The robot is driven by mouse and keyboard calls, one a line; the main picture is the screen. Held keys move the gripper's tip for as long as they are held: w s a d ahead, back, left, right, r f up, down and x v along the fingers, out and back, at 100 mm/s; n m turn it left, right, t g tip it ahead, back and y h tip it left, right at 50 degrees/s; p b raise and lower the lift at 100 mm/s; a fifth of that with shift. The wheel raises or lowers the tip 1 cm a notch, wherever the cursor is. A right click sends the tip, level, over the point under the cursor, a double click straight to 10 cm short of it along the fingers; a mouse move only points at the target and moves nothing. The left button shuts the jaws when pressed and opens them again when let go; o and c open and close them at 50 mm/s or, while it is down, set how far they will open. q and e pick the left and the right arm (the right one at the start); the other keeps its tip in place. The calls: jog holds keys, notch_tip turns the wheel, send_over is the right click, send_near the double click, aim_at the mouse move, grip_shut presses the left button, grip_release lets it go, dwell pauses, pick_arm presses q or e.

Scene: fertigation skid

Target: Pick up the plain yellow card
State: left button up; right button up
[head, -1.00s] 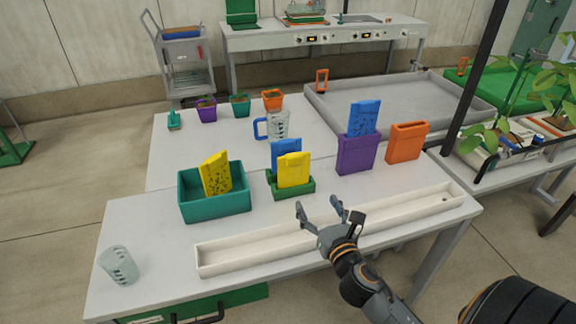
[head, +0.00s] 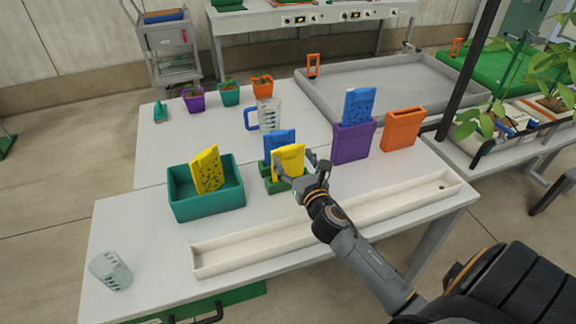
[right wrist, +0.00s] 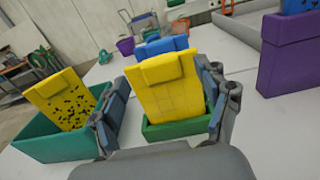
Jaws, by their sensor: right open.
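The plain yellow card (head: 288,160) stands upright in a small green holder (head: 272,187), in front of a plain blue card (head: 279,145). In the right wrist view the plain yellow card (right wrist: 168,85) lies between the fingers, with the green holder (right wrist: 178,129) below it. My right gripper (head: 295,170) is open, with its fingers to either side of the card; I cannot tell whether they touch it. A spotted yellow card (head: 205,170) leans in a teal bin (head: 207,203) to the left. My left gripper is not in view.
A purple holder (head: 353,144) with a spotted blue card (head: 359,107) and an orange holder (head: 403,129) stand to the right. A long white trough (head: 325,226) lies in front.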

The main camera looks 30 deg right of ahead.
aim_at(290, 152)
jog(key=x, duration=0.5)
jog(key=shift+p, duration=0.3)
jog(key=shift+s, duration=0.15)
jog(key=c, duration=1.3)
